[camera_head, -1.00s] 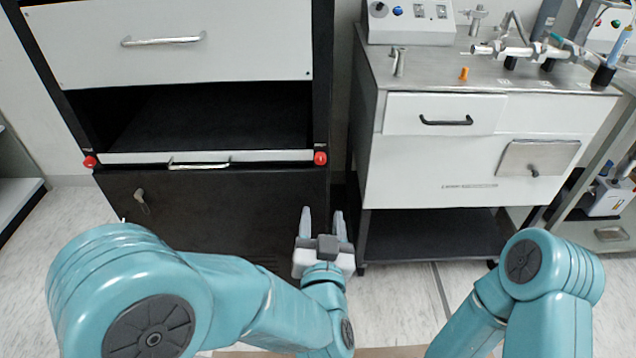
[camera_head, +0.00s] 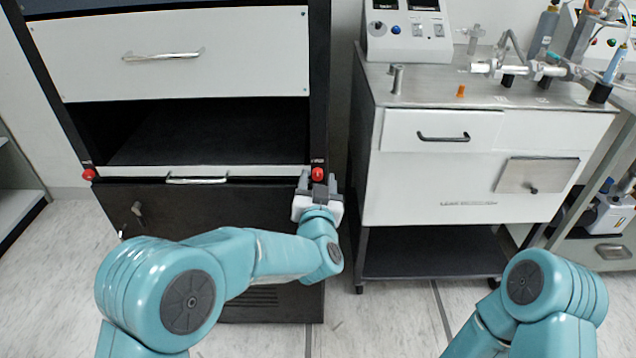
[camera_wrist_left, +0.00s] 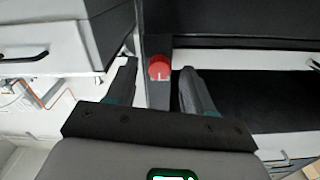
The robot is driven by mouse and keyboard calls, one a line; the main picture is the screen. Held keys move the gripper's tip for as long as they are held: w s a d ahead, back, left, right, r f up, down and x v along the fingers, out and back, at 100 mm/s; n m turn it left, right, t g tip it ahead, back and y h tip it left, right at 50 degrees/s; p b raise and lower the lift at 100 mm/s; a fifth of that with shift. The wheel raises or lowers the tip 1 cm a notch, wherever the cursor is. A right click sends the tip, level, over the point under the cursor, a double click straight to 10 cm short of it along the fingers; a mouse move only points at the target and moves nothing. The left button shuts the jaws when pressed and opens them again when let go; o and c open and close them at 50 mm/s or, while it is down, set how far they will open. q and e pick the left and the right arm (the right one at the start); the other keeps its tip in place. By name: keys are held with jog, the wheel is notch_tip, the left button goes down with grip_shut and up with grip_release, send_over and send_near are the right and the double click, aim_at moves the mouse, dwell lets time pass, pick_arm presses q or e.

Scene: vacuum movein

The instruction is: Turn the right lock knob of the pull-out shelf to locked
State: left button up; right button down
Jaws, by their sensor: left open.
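The right lock knob (camera_head: 317,174) is a red knob on the black cabinet frame, at the right end of the pull-out shelf (camera_head: 250,172). My left gripper (camera_head: 317,182) is open, with its fingers on either side of the knob in the head view. In the left wrist view the red knob (camera_wrist_left: 159,68) shows a white mark and sits between the open fingertips, with gaps on both sides. I cannot tell whether the fingers reach its depth. My right gripper is out of view; only my right arm shows.
A second red knob (camera_head: 89,175) is at the shelf's left end. The shelf has a silver handle (camera_head: 197,181), and a white drawer (camera_head: 180,50) is above. A white cart (camera_head: 480,180) with instruments on top stands close on the right.

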pick_arm(q)
grip_shut()
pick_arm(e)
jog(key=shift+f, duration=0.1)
